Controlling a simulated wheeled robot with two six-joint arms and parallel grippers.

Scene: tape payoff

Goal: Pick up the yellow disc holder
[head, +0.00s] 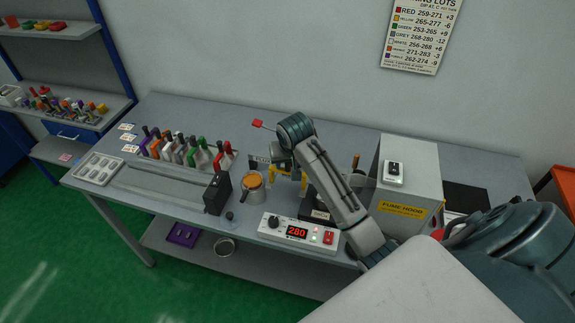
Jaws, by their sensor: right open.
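My right gripper (288,177) reaches down over the middle of the bench from an arm that comes in from the right. It is open, with yellow parts showing at both sides of it. I cannot tell whether these belong to the gripper or to a thing behind it. No yellow disc holder can be made out for sure. Small yellow pieces show among the coloured items on the shelf unit at the left, too small to identify. My right forearm hides part of the bench behind the gripper. My left gripper is not in view.
A pot with orange contents (253,181) stands just left of the gripper, near a black block (217,194). A control box reading 280 (298,233) lies in front. Coloured-handled tools (180,149) stand in a rack at left. A fume hood box (408,187) stands right.

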